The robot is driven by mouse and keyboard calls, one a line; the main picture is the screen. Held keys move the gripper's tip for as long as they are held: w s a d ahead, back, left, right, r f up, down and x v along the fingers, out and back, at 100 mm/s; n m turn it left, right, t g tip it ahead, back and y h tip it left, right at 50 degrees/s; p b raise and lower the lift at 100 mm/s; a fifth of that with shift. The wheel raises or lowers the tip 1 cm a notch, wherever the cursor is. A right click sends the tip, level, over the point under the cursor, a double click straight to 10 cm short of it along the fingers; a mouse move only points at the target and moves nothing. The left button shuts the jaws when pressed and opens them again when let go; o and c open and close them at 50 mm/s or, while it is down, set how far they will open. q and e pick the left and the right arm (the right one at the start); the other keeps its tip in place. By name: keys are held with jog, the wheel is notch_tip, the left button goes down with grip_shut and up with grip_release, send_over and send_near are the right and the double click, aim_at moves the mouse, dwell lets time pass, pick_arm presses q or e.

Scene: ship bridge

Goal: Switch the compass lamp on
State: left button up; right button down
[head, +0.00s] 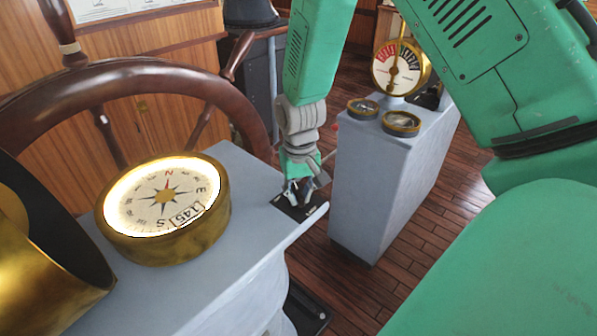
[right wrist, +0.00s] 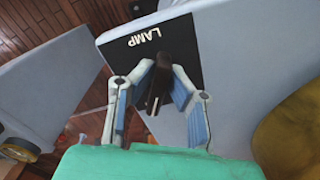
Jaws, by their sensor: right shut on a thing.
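The compass (head: 163,199) is a round brass bowl on the grey stand, and its white dial glows brightly. At the right end of the stand lies a black plate (head: 312,212), lettered LAMP in the right wrist view (right wrist: 132,48). A dark switch knob (right wrist: 158,92) stands out from this plate. My right gripper (head: 298,188) is down at the plate; in the right wrist view its fingertips (right wrist: 161,72) are shut on the knob from both sides. In the head view the gripper hides the knob. My left gripper is out of view.
A brass hood (head: 35,275) sits left of the compass. A large wooden wheel (head: 150,80) stands behind it. To the right is a grey pedestal (head: 370,190) with a brass telegraph dial (head: 400,67) and two small gauges (head: 401,123). Plank floor shows between stand and pedestal.

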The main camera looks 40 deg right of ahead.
aim_at(298, 192)
jog(key=shift+w+r, duration=0.15)
jog(key=shift+w, duration=0.05)
jog(key=c, duration=1.6)
grip_release()
jog(key=shift+s, duration=0.1)
jog(key=shift+r, duration=0.3)
notch_tip(298, 192, up, 11)
jog(key=shift+r, duration=0.1)
